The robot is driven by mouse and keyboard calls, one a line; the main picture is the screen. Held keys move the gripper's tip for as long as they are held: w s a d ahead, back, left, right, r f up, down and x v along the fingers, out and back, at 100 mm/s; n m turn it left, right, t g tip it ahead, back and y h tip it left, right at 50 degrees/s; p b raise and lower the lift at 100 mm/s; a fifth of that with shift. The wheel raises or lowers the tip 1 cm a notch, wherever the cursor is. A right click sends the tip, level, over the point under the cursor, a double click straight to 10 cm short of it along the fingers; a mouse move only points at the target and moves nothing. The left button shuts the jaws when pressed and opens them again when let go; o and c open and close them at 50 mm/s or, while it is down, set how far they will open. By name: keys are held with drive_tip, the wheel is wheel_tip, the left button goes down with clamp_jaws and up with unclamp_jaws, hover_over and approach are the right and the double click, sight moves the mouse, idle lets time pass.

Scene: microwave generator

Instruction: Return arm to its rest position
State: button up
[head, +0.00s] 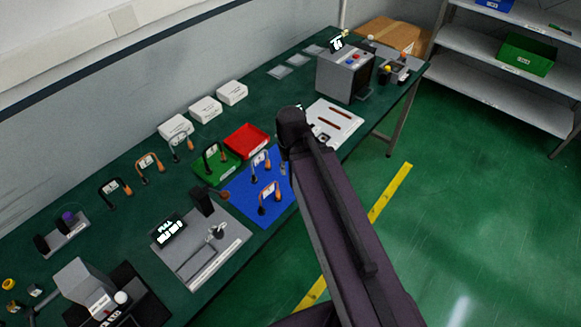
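My arm reaches up from the bottom right of the head view, and its dark upper joint is over the green-topped bench (130,190). My gripper cannot be made out; the arm links hide whatever lies behind them. I cannot tell whether it holds anything. A blue mat (240,186) with several cable-like pieces lies just left of the arm. A white panel (340,118) with brown strips lies right of the arm's upper joint.
A red tray (247,139), a green tray (214,168) and white boxes (205,109) stand on the bench. A grey device (345,76) stands at the far end. A grey fixture (200,250) is near the front edge. The green floor (460,210) on the right is clear, before shelves (505,88).

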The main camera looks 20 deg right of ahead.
wheel_tip(320, 180, down, 4)
drive_tip(key=b, duration=0.4)
drive_tip(key=shift+f, duration=0.2)
idle(1.3)
